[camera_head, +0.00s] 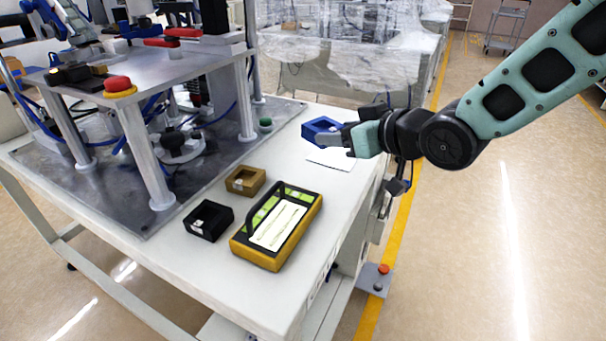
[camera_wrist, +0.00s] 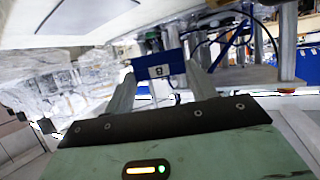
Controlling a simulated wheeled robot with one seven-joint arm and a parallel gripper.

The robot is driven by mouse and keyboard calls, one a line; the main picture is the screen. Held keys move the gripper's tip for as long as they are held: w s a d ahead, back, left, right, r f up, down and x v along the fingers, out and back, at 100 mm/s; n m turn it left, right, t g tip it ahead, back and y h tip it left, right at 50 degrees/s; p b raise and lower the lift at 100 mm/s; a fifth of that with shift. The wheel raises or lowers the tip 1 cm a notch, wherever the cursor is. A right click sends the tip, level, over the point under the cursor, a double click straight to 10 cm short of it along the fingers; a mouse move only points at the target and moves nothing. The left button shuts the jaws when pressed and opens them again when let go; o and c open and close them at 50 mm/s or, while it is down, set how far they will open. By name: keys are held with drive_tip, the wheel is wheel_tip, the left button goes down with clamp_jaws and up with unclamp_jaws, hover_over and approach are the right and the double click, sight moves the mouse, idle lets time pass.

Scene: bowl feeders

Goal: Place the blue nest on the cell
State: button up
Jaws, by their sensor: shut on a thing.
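The blue nest (camera_head: 318,126) is a small open-topped block at the far right part of the white table. My gripper (camera_head: 338,136) is shut on it, reaching in from the right. In the wrist view the blue nest (camera_wrist: 158,63) shows between the two fingertips, with a white label on its face. I cannot tell whether it touches the table or hangs just above it. The cell (camera_head: 110,190), a metal base plate with a raised platform on posts, stands on the left of the table. Part of the nest is hidden by my fingers.
A black nest (camera_head: 208,220), a brown nest (camera_head: 245,180) and a yellow-black device (camera_head: 277,226) stand on the front of the table. A white sheet (camera_head: 331,158) lies below my gripper. Posts, blue tubes and a green knob (camera_head: 265,124) are at the cell.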

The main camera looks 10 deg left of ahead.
sight(336, 190)
wheel_tip(336, 190, down, 10)
drive_tip(key=shift+r+b, duration=0.1)
drive_tip(key=shift+b, duration=0.8)
drive_tip(key=o, duration=0.8)
drive_tip(key=shift+o, duration=0.2)
